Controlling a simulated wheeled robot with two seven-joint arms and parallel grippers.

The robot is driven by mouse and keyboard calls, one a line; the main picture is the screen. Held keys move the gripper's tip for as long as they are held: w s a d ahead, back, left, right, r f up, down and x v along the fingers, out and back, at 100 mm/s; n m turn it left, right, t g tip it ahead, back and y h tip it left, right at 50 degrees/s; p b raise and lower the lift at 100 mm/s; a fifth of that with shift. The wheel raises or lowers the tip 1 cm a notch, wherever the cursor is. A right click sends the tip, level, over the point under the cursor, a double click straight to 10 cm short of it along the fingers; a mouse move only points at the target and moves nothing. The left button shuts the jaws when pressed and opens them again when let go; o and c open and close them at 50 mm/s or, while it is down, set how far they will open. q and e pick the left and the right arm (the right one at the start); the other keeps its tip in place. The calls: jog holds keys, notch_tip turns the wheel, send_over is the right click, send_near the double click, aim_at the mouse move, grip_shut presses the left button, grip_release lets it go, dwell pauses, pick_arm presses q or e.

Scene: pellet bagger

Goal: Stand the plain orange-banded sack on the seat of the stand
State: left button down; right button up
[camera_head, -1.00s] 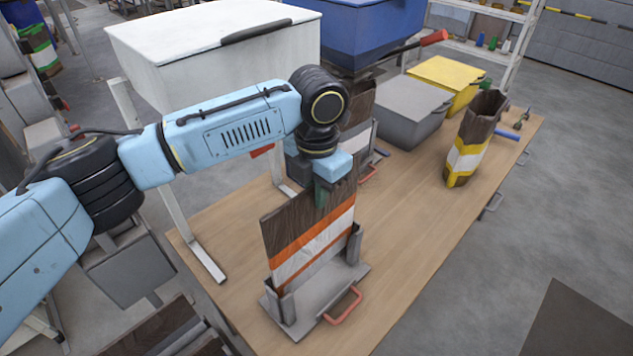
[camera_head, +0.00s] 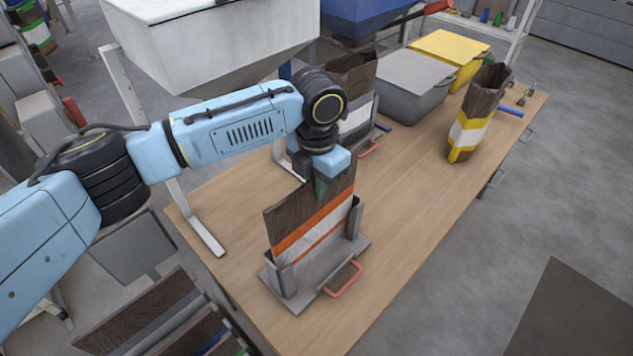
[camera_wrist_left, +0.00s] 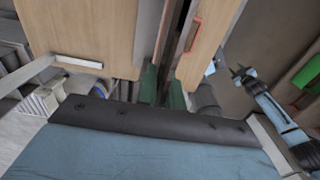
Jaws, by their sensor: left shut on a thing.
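The plain orange-banded sack (camera_head: 312,222) is dark brown with an orange band over white. It stands nearly upright in the grey metal stand (camera_head: 322,272), between its side posts. The lower part is hidden behind the stand's posts and front; I cannot tell whether its bottom touches the seat. My left gripper (camera_head: 320,188) is shut on the sack's top edge from above. In the left wrist view its green fingers (camera_wrist_left: 163,88) flank the thin dark sack edge (camera_wrist_left: 182,45). A light-blue arm with a small gripper (camera_wrist_left: 243,74), apparently my right, shows there; its jaws are unclear.
On the wooden table (camera_head: 400,190), a yellow-banded sack (camera_head: 470,130) stands at the right. Another brown sack (camera_head: 352,75) is behind my gripper. Grey (camera_head: 412,85) and yellow bins (camera_head: 450,50) are at the back. A white hopper (camera_head: 215,50) overhangs the left side.

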pick_arm(q)
jog(key=shift+f, duration=0.2)
jog(key=shift+f, duration=0.25)
jog(key=c, duration=1.5)
grip_release()
jog(key=shift+o, duration=0.2)
notch_tip(320, 180, up, 13)
jog(key=shift+r+b, duration=0.2)
jog(key=shift+b, duration=0.25)
